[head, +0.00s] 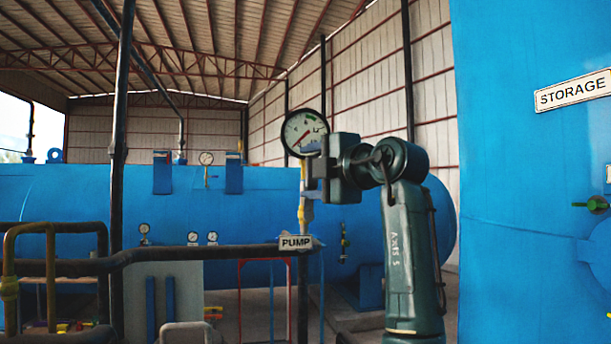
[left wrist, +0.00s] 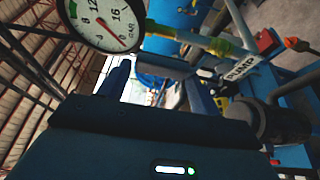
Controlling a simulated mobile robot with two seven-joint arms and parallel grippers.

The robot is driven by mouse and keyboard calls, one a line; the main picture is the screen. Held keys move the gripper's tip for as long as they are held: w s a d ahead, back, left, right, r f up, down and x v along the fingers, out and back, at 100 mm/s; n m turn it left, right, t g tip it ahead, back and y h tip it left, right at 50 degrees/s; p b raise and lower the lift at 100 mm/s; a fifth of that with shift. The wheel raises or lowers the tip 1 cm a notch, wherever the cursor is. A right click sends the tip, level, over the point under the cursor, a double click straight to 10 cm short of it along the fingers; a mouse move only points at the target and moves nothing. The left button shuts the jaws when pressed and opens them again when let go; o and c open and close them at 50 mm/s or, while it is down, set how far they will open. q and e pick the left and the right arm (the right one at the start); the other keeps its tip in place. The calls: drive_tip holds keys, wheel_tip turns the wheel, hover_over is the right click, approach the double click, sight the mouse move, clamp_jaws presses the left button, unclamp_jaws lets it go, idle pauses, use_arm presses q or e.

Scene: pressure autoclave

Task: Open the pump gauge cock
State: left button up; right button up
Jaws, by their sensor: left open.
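The pump gauge (head: 305,132) is a round white dial with a red needle, on a thin pipe above the PUMP label (head: 296,243). In the left wrist view the dial (left wrist: 104,20) and the PUMP label (left wrist: 240,68) also show. A brass-coloured fitting (head: 305,214) sits on the pipe below the dial; it appears as a yellow-green part in the left wrist view (left wrist: 222,47). My left gripper (head: 310,178) is open just below the dial, its fingers at the pipe and partly covering it. The cock's handle is not clearly visible. My right gripper is out of view.
A dark horizontal pipe (head: 190,252) runs below the gauge. A large blue vessel (head: 80,200) lies behind, with smaller gauges. A blue storage tank (head: 510,200) with a STORAGE sign fills the right side. Yellow piping (head: 50,275) stands at lower left.

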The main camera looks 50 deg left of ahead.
use_arm(q)
drive_tip(key=s+d+b, duration=0.1)
drive_tip(key=d+b, duration=0.1)
drive_tip(key=d, duration=0.9)
